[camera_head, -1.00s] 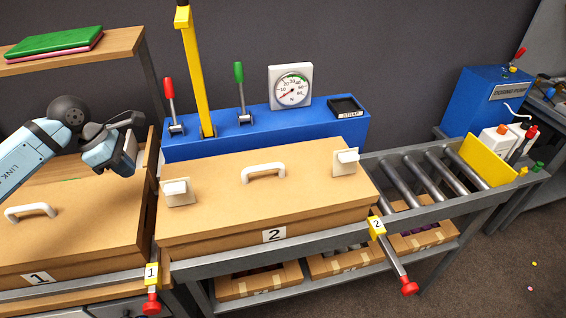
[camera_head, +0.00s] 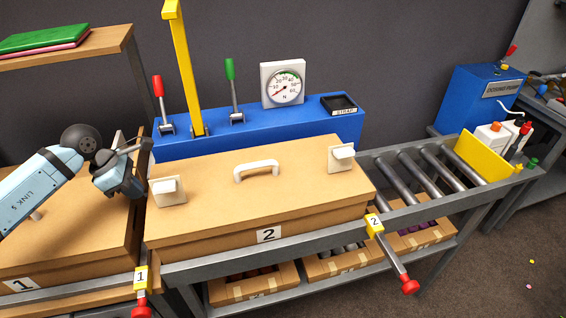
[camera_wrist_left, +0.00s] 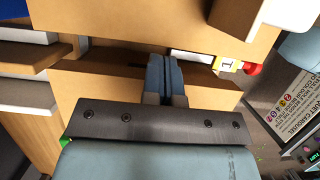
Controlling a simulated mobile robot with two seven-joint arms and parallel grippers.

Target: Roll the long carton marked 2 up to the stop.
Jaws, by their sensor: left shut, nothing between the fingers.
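The long carton marked 2 (camera_head: 215,205) lies on the roller track, with a white handle on its lid and white corner pieces. Its right end is apart from the upright yellow plate (camera_head: 484,158) at the track's far end; bare rollers (camera_head: 418,172) lie between. My left gripper (camera_head: 134,190) is just left of the carton's left end, over the gap beside the carton marked 1 (camera_head: 75,250). In the left wrist view its fingers (camera_wrist_left: 165,72) are shut and empty, pointing into cardboard surfaces. I cannot tell whether they touch. My right gripper is not in view.
A yellow tag marked 2 (camera_head: 374,224) on a red-knobbed rod sits at the track's front edge. A blue console (camera_head: 330,125) with levers, a gauge (camera_head: 283,83) and a yellow post (camera_head: 183,70) stands behind. Bottles (camera_head: 495,138) stand beyond the yellow plate.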

